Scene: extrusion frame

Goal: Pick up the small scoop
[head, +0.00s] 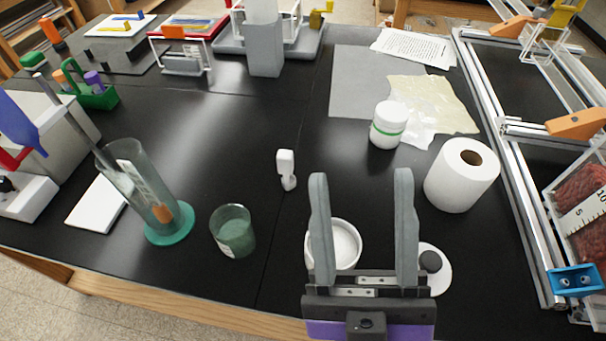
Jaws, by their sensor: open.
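A small white object (286,168), which looks like the small scoop, lies on the black tabletop near the middle of the head view. It has a squarish upper end and a narrower lower end. My gripper (361,176) is open and empty, its two grey fingers pointing away from me. The scoop lies a little to the left of the left finger, apart from it. A white round dish (346,240) with pale contents shows between and behind the fingers, partly hidden by the left finger.
A greenish glass beaker (233,232) and a tall cylinder on a green base (170,224) stand to the left. A white jar (388,124), a paper roll (462,174) and a metal extrusion frame (510,150) stand to the right. The table is clear around the scoop.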

